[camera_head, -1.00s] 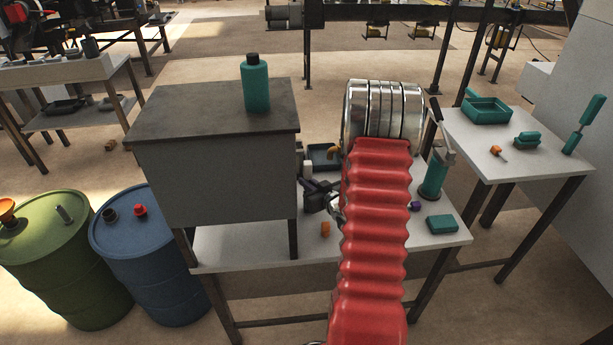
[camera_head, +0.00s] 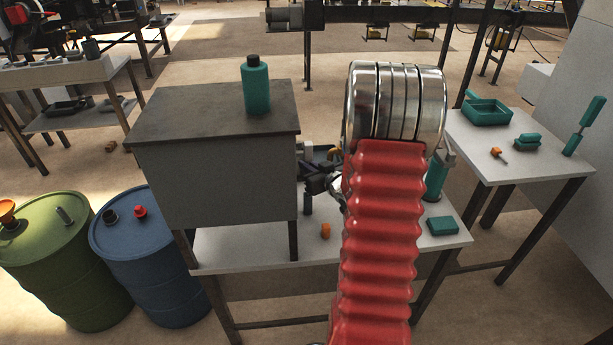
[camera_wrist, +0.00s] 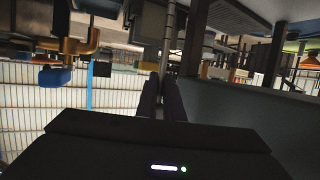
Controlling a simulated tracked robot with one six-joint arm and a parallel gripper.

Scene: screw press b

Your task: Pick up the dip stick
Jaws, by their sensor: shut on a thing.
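My gripper (camera_wrist: 162,80) is shut in the wrist view, its two dark fingers close together. A thin grey rod, which looks like the dip stick (camera_wrist: 171,42), extends from between the fingertips toward the top of the picture. In the head view my gripper (camera_head: 318,178) is above the front table, just right of the grey cabinet. My red sleeve and silver wrist section hide part of it. The dip stick cannot be made out clearly in the head view.
The grey cabinet (camera_head: 215,180) with a teal bottle (camera_head: 256,86) stands close left of my gripper. The white table (camera_head: 240,245) holds an orange piece (camera_head: 326,231) and a teal block (camera_head: 442,225). Blue (camera_head: 155,270) and green (camera_head: 62,265) drums stand left.

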